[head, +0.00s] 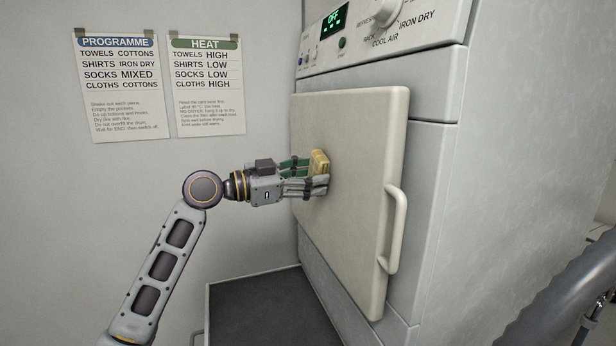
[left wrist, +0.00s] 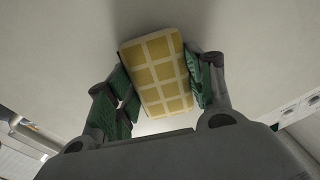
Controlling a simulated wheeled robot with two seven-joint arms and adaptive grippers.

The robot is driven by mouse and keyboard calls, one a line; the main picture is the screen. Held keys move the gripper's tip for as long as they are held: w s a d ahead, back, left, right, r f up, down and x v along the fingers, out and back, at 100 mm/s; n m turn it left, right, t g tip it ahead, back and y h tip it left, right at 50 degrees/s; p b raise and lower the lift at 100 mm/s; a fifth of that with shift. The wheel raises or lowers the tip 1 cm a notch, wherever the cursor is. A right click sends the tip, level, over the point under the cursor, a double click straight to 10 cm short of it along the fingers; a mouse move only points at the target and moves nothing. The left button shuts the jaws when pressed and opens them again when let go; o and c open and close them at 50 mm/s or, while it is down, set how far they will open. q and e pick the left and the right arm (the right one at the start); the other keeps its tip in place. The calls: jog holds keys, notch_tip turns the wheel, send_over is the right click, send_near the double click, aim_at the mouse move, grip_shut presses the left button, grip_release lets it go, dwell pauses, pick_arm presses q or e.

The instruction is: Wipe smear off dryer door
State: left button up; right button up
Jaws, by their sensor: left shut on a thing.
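The dryer door (head: 355,140) is a cream panel, shut or nearly so, with a bar handle (head: 397,225) on its right side. My left gripper (head: 305,178) is shut on a folded yellow checked cloth (head: 319,163). It holds the cloth at the left part of the door, at or very near the surface; I cannot tell if they touch. In the left wrist view the cloth (left wrist: 158,72) sits between the green finger pads. I see no smear; the gripper and cloth cover part of the door. Part of my right gripper (head: 592,318) shows at the lower right edge, its jaws unclear.
The control panel (head: 385,35) with a lit display reading OFF and a knob is above the door. Two notices, a programme list (head: 122,85) and a heat list (head: 207,85), hang on the left wall. A dark-topped low surface (head: 265,310) lies below the gripper.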

aim_at(336, 183)
pick_arm(q)
jog(key=shift+s+d, duration=0.1)
jog(key=shift+s, duration=0.15)
jog(key=shift+s+d, duration=0.25)
jog(key=shift+s, duration=0.45)
jog(key=shift+s+d, duration=0.2)
jog(key=shift+s, duration=0.5)
jog(key=shift+s, duration=0.1)
jog(key=shift+s+d+b, duration=0.15)
jog(key=shift+s+d, duration=0.1)
jog(key=shift+s, duration=0.5)
jog(key=shift+s+d+b, duration=0.15)
jog(key=shift+s+d, duration=0.1)
jog(key=shift+s, duration=0.45)
jog(key=shift+s+d, duration=0.25)
jog(key=shift+s, duration=0.5)
jog(key=shift+s+d, duration=0.25)
jog(key=shift+s, duration=0.45)
jog(key=shift+w+a, duration=0.25)
jog(key=shift+w, duration=0.5)
jog(key=shift+w+a, duration=0.25)
jog(key=shift+w, duration=0.5)
